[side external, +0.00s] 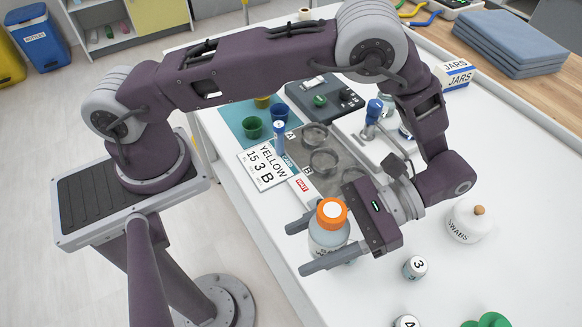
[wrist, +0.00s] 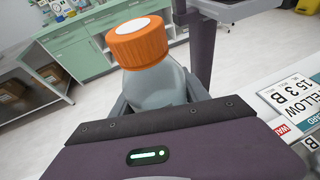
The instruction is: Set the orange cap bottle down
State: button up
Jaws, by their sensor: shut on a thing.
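The orange cap bottle (side external: 329,240) is a clear bottle with greyish contents and an orange screw cap with a pale top. My gripper (side external: 301,249) is shut on its body, one finger on each side, near the left edge of the white table (side external: 458,285). The bottle looks about upright in the side view. In the wrist view the bottle (wrist: 158,84) sits between the fingers, cap clear of them. Its base is hidden, so I cannot tell whether it touches the table.
A card reading "YELLOW 15 3 B" (side external: 264,165) and a grey tray with round places (side external: 334,141) lie behind the gripper. A numbered "3" jar (side external: 415,267) and a swabs jar (side external: 467,221) stand to the right.

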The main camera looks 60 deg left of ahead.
jog(key=w+d+r+n+t+h, duration=0.2)
jog(key=w+d+r+n+h, duration=0.15)
jog(key=d+n+h, duration=0.3)
jog(key=w+d+r+n+t+h, duration=0.2)
jog(key=w+d+r+n+h, duration=0.15)
jog(key=d+n+h, duration=0.3)
jog(key=w+d+r+n+t+h, duration=0.25)
jog(key=w+n+t+h, duration=0.2)
jog(key=w, duration=0.25)
jog(key=n+t, duration=0.5)
jog(key=t, duration=0.2)
send_over(446, 274)
notch_tip(446, 274, down, 12)
jog(key=shift+f, duration=3.05)
jog(key=shift+f, duration=0.7)
